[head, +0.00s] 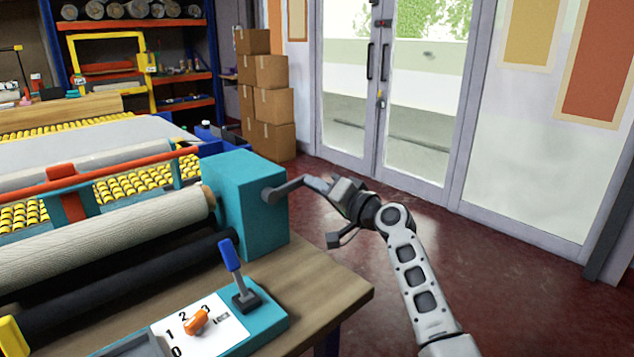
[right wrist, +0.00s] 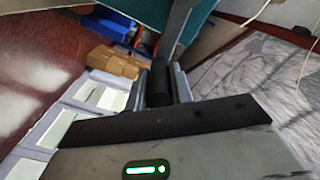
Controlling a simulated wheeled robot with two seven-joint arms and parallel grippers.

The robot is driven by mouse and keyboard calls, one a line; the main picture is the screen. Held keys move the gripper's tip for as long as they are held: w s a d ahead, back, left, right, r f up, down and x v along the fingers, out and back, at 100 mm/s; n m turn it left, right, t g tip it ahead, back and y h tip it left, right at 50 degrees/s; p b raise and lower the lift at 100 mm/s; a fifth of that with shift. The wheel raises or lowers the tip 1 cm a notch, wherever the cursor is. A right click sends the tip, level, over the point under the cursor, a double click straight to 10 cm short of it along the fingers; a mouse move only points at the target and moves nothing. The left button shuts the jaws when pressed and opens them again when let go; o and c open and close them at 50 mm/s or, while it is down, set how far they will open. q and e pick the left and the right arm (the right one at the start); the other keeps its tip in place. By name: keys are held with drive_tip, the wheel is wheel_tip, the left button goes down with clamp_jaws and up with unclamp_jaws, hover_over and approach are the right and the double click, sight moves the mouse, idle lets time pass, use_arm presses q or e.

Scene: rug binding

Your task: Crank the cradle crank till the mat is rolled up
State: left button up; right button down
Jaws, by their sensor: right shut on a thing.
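The grey cradle crank (head: 290,188) sticks out of the right side of a teal housing (head: 245,205) on the wooden bench. My right gripper (head: 326,186) is at the outer end of the crank and shut on its handle; in the right wrist view the dark handle (right wrist: 160,85) sits between the fingers. A beige rolled mat (head: 110,235) lies along the cradle to the left of the housing, with a black roller (head: 130,285) in front of it. How far the mat is wound I cannot tell. My left gripper is not in view.
A blue-handled lever (head: 232,258) and a dial panel (head: 200,330) with an orange knob (head: 196,320) stand near the bench's front right corner. A red bar (head: 100,178) crosses above the roll. Cardboard boxes (head: 270,105) and glass doors stand behind. The floor around my right arm is clear.

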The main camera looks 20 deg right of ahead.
drive_tip(key=shift+s+a+f+m, duration=0.1)
drive_tip(key=shift+a+f+m, duration=0.1)
drive_tip(key=shift+f+m, duration=1.05)
drive_tip(key=shift+s+a+f+m, duration=0.2)
drive_tip(key=shift+f+m, duration=0.7)
drive_tip(key=shift+m, duration=0.6)
drive_tip(key=shift+s+a+f+m, duration=0.1)
drive_tip(key=shift+a+f+m, duration=0.15)
drive_tip(key=shift+f+m, duration=1)
drive_tip(key=shift+r, duration=0.1)
drive_tip(key=c, duration=1.4)
unclamp_jaws()
drive_tip(key=shift+o, duration=0.8)
drive_tip(key=shift+r, duration=0.15)
drive_tip(key=v, duration=1.6)
drive_tip(key=shift+w, duration=0.1)
